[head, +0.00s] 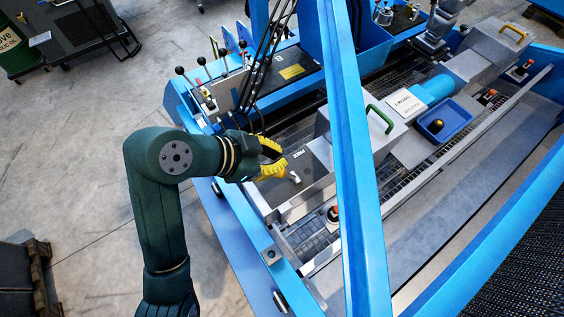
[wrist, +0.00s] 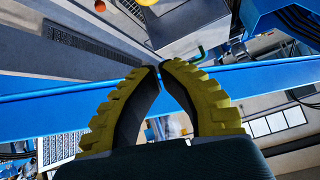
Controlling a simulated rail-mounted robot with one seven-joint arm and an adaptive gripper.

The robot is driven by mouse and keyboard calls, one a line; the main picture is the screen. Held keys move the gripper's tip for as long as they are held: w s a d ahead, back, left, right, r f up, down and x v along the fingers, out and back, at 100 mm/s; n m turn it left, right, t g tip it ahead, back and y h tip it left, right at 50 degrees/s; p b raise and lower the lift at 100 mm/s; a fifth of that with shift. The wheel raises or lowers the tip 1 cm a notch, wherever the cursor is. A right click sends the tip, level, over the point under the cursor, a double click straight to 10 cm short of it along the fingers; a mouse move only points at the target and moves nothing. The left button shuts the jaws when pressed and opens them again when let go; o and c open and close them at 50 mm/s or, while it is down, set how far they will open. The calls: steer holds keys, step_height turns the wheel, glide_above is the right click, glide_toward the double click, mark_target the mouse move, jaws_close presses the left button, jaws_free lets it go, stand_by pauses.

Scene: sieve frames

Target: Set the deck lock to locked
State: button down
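My gripper (head: 284,157) has yellow ribbed fingers. Its tips come together at the far end, with a bowed gap behind them, and nothing shows held between them. The wrist view shows the same fingers (wrist: 158,67) with their tips meeting. In the head view the gripper is over the left end of a dark-topped grey box (head: 318,165). A small pale lever (head: 295,177) is on that box, just below and right of the fingertips. It may be the deck lock, but its label is too small to read. I cannot tell its setting or whether the fingers touch it.
A thick blue beam (head: 352,150) crosses to the right of the gripper. Several black-knobbed levers (head: 202,65) stand on the blue frame behind. A green handle (head: 379,119), a blue tray (head: 445,119) and a black-knobbed control (head: 333,214) are nearby.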

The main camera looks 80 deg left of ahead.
steer(key=d+b+x, duration=0.1)
steer(key=b+x, duration=0.2)
steer(key=x, duration=0.7)
steer(key=s, duration=0.1)
steer(key=s+f+b, duration=0.1)
steer(key=s, duration=0.1)
steer(key=shift+s+f, duration=0.25)
